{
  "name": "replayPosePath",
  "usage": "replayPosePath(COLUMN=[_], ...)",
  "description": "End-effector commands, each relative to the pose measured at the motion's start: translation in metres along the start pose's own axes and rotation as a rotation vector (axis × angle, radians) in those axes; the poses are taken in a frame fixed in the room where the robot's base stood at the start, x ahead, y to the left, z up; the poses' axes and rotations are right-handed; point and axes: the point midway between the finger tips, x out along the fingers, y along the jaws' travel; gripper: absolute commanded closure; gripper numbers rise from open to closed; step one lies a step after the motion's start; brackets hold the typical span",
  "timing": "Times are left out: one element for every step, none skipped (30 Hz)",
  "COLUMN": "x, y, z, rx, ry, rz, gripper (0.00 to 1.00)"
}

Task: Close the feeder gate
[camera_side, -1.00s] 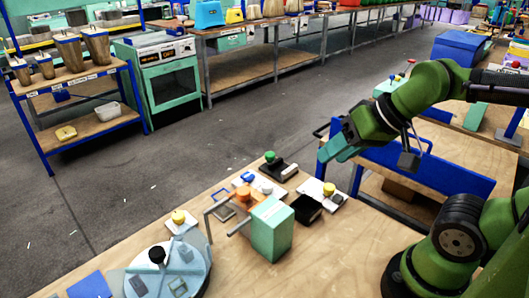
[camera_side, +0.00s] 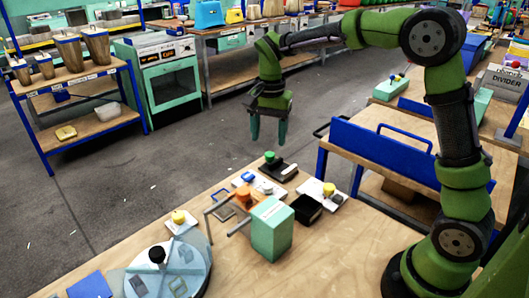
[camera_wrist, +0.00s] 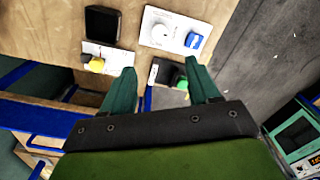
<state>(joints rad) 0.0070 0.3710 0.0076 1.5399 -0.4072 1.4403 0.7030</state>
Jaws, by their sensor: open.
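My gripper (camera_side: 268,142) is open and empty, pointing down above the far edge of the worktable (camera_side: 330,255). Its two teal fingers also show in the wrist view (camera_wrist: 160,75), with nothing between them but the scene below. No part is clearly marked as the feeder gate, and I cannot tell which one it is. A teal box (camera_side: 270,235) with a white label stands on the table, with grey bars (camera_side: 238,228) beside it. A black block with a green knob (camera_side: 270,156) lies near the far edge, below the gripper; the knob also shows in the wrist view (camera_wrist: 182,83).
A yellow knob (camera_side: 329,188) on a white plate and a black open box (camera_side: 307,208) sit right of the teal box. A round disc with a black knob (camera_side: 157,255) is at front left. A blue rail (camera_side: 400,160) stands to the right.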

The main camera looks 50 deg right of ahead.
Motion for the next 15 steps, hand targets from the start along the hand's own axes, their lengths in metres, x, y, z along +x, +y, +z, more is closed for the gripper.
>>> replayPosePath(x=[-0.006, -0.011, -0.015, -0.015, -0.014, -0.012, -0.010, -0.008, -0.004, 0.001, 0.005, 0.012, 0.018, 0.025, 0.034], y=[-0.005, -0.006, -0.005, -0.004, -0.003, -0.002, -0.002, -0.002, -0.002, -0.001, -0.001, -0.001, -0.001, -0.001, 0.000], z=[-0.004, -0.005, -0.005, -0.004, -0.004, -0.003, -0.003, -0.003, -0.003, -0.003, -0.003, -0.002, -0.002, -0.002, -0.002], rx=[0.066, 0.101, 0.138, 0.160, 0.176, 0.189, 0.193, 0.195, 0.195, 0.195, 0.194, 0.193, 0.193, 0.192, 0.191], ry=[0.006, 0.010, 0.012, 0.008, 0.005, 0.002, 0.002, 0.002, 0.003, 0.002, 0.002, 0.001, 0.000, 0.001, 0.001], rz=[0.004, 0.003, 0.005, 0.013, 0.018, 0.021, 0.021, 0.022, 0.022, 0.023, 0.022, 0.023, 0.023, 0.024, 0.024], gripper=[0.40, 0.40, 0.40, 0.40, 0.40, 0.40, 0.40, 0.40, 0.40, 0.40, 0.40, 0.40, 0.40, 0.40, 0.40])
